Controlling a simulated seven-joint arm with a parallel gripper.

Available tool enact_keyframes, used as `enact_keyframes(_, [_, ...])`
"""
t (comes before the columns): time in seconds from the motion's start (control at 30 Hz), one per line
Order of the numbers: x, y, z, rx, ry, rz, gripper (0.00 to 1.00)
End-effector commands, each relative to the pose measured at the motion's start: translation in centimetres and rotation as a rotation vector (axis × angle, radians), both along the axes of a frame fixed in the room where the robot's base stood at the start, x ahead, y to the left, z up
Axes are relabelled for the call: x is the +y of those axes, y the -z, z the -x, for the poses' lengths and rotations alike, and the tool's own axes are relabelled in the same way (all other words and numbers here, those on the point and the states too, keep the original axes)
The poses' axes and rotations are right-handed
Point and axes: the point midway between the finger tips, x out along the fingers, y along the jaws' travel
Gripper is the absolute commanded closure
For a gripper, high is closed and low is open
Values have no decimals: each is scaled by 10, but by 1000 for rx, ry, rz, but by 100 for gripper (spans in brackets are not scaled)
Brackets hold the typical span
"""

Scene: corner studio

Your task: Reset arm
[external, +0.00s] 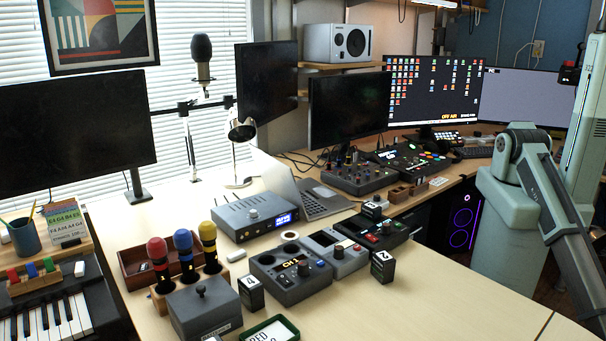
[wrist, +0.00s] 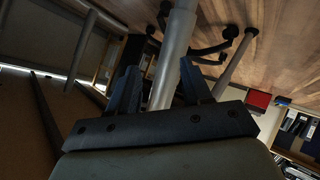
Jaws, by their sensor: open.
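My arm (external: 545,190) shows at the right side of the external view. It bends down past the lower right edge, so its end is out of that picture. In the wrist view my gripper (wrist: 158,88) is open, with its two dark fingers apart. A grey metal pole (wrist: 176,45) shows between and beyond the fingers. I cannot tell how far it is from them, but the fingers do not appear to grip it. The wrist camera looks toward a wooden floor (wrist: 275,35) and the underside of furniture.
The light wooden desk (external: 440,290) has a bare stretch at front right. Three coloured-top microphones (external: 183,250), control boxes (external: 290,272) and numbered cubes (external: 383,266) stand on it. In the wrist view, dark chair-like legs (wrist: 225,45) and a panel (wrist: 75,120) are around my gripper.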

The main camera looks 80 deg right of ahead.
Motion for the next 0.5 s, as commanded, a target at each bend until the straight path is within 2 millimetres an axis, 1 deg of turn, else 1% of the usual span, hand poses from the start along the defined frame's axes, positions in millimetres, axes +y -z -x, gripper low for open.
enact_keyframes(0.03, [-20,18,-20,43,57,42,51])
enact_keyframes(0.1, [-47,40,-42,120,128,105,51])
enact_keyframes(0.17, [-69,57,-58,193,185,155,51])
enact_keyframes(0.2, [-83,67,-68,242,219,183,51])
enact_keyframes(0.33, [-128,91,-98,393,318,260,51])
enact_keyframes(0.4, [-151,99,-113,465,359,289,51])
enact_keyframes(0.5, [-182,104,-135,552,407,317,51])
